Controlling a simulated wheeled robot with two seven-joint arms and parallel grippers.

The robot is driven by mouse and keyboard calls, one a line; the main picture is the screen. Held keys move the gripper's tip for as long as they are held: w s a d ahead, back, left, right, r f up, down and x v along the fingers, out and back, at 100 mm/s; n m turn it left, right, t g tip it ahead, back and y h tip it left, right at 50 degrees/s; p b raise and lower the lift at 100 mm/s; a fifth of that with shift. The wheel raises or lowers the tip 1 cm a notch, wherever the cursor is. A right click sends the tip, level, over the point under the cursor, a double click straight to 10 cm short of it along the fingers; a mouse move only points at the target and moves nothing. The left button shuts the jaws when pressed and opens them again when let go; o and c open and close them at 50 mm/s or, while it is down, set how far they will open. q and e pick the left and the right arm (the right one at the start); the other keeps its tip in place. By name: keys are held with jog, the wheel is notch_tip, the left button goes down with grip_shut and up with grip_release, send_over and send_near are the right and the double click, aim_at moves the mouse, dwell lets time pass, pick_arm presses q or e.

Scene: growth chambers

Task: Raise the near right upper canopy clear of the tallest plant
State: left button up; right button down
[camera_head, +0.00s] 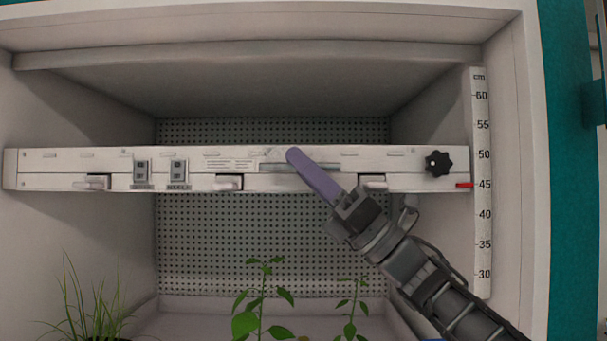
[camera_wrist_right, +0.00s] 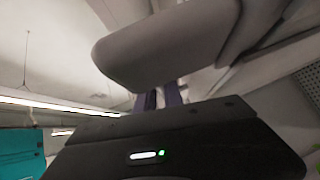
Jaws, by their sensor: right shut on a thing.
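The upper canopy (camera_head: 110,160) is a long white bar across the chamber, looking level. Its red pointer (camera_head: 464,185) stands at about 45 on the cm scale (camera_head: 481,220). A black knob (camera_head: 438,163) is at its right end. My right gripper (camera_head: 300,162) reaches up from the lower right, its purple fingers shut on the canopy's front at a grey strip, right of the middle. In the wrist view, a thick rounded grey bar (camera_wrist_right: 165,45) hides the fingertips. The tallest-looking plant (camera_head: 262,300) is leafy and stands below the canopy with a visible gap. My left gripper is out of view.
Open space lies above the canopy, up to the chamber ceiling (camera_head: 250,75). Several latches line the canopy's lower edge. A teal frame (camera_head: 565,170) edges the right side.

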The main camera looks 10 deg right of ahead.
jog(key=c, duration=1.5)
grip_release()
jog(key=shift+f, duration=0.1)
jog(key=b+v, duration=0.4)
jog(key=v, duration=0.3)
jog(key=shift+d+f, duration=0.3)
